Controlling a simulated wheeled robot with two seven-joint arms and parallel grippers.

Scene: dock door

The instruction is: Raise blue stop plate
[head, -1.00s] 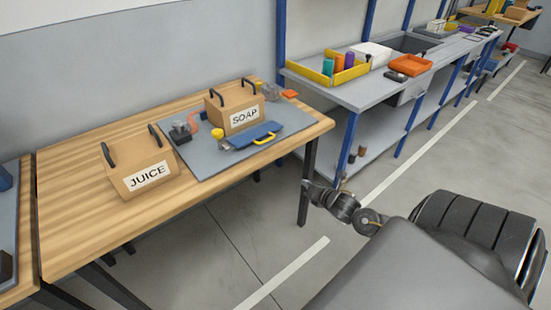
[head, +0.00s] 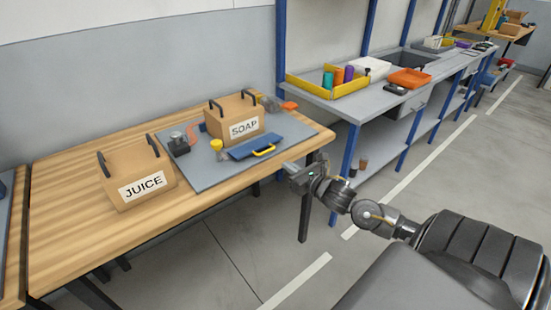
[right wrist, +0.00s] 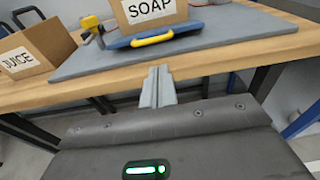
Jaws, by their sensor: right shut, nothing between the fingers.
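The blue stop plate (head: 256,145) lies flat on the grey board (head: 205,178), in front of the SOAP box (head: 235,117). A yellow handle (head: 264,151) is on its front edge. In the right wrist view the plate (right wrist: 180,34) and its yellow handle (right wrist: 152,38) show beyond the fingers. My right gripper (head: 289,167) is shut and empty, just off the front right edge of the wooden table. In the right wrist view its fingertips (right wrist: 158,70) are together, short of the board's front edge and apart from the plate. My left gripper is not in view.
The JUICE box (head: 139,176) stands on the table (head: 90,235) left of the board. A yellow knob (head: 216,145) and a dark device (head: 178,146) sit left of the plate. A grey bench (head: 365,100) with bins stands at the right. The floor in front is open.

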